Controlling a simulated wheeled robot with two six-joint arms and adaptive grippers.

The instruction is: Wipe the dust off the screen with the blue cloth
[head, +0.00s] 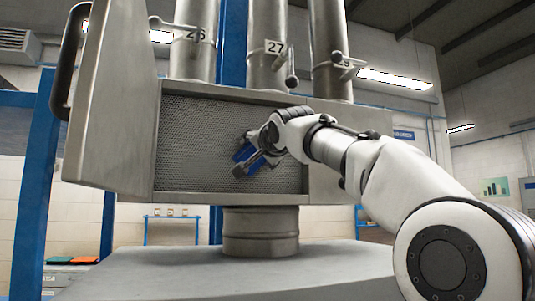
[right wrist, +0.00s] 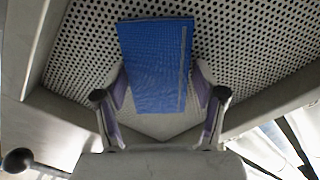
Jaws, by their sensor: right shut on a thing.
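The screen (head: 200,140) is a perforated metal mesh panel set in the open front of a grey metal box. It also shows in the right wrist view (right wrist: 265,45), filling the top of the picture. My right gripper (head: 248,160) is at the right part of the screen, shut on the blue cloth (right wrist: 156,62). The cloth (head: 243,153) is a folded flat piece that sticks out past the fingertips and lies against or very close to the mesh; contact cannot be told. Dust is hard to make out. My left gripper is in neither view.
The box's door (head: 110,100) stands open at the left, with a dark handle. Several numbered metal pipes (head: 267,50) rise from the box top. A round pedestal (head: 260,232) carries the box on a grey table (head: 240,280). The mesh left of my gripper is clear.

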